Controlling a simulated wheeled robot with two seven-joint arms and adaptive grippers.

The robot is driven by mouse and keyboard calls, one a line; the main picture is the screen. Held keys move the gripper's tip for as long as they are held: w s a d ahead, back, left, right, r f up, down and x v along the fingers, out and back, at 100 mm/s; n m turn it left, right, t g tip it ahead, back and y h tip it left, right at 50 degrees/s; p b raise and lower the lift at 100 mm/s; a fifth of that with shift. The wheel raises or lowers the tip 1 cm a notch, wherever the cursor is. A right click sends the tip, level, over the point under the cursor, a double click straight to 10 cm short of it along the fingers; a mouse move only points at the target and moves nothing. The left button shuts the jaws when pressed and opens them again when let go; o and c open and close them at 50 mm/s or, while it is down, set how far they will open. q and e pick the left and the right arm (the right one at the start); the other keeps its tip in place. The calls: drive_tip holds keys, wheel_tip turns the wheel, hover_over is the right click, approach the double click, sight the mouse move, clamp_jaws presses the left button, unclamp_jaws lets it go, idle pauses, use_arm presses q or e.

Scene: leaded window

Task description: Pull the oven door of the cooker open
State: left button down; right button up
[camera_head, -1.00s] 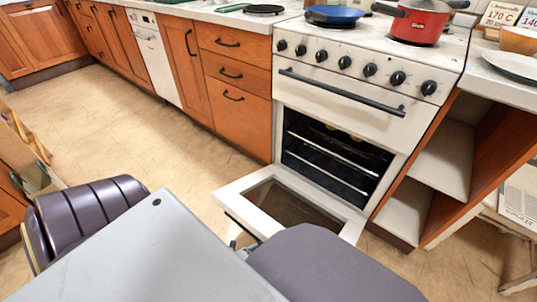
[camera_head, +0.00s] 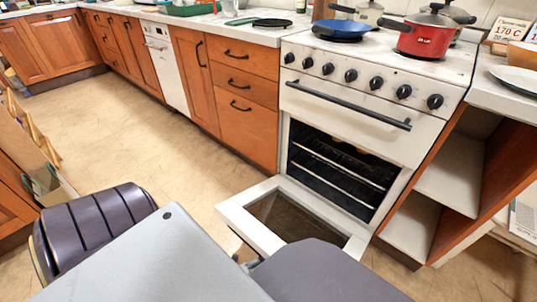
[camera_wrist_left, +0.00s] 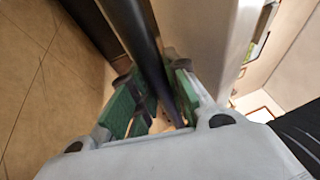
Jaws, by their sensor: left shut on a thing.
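The white cooker (camera_head: 320,50) stands at the right in the head view. Its oven door (camera_head: 247,190) is swung far down, close to level, and the dark oven cavity (camera_head: 340,170) with wire racks shows above it. In the left wrist view the dark bar handle (camera_wrist_left: 146,45) runs beside the white door face (camera_wrist_left: 195,40). My left gripper (camera_wrist_left: 156,88), with green finger pads, is shut on this handle. In the head view my own body hides the door's near part and most of that gripper. My right gripper is not in view.
A red pot (camera_head: 427,35) and a blue pan (camera_head: 342,30) stand on the hob. A fixed dark rail (camera_head: 345,105) crosses the panel above the oven. Wooden cabinets (camera_head: 235,90) adjoin on the left, and open shelves (camera_head: 450,175) on the right. Bare floor (camera_head: 130,120) lies left of the door.

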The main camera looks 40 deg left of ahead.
use_arm(q)
drive_tip(key=shift+a, duration=0.15)
drive_tip(key=c, duration=1.4)
unclamp_jaws()
drive_tip(key=shift+o, duration=0.2)
drive_tip(key=v, duration=1.2)
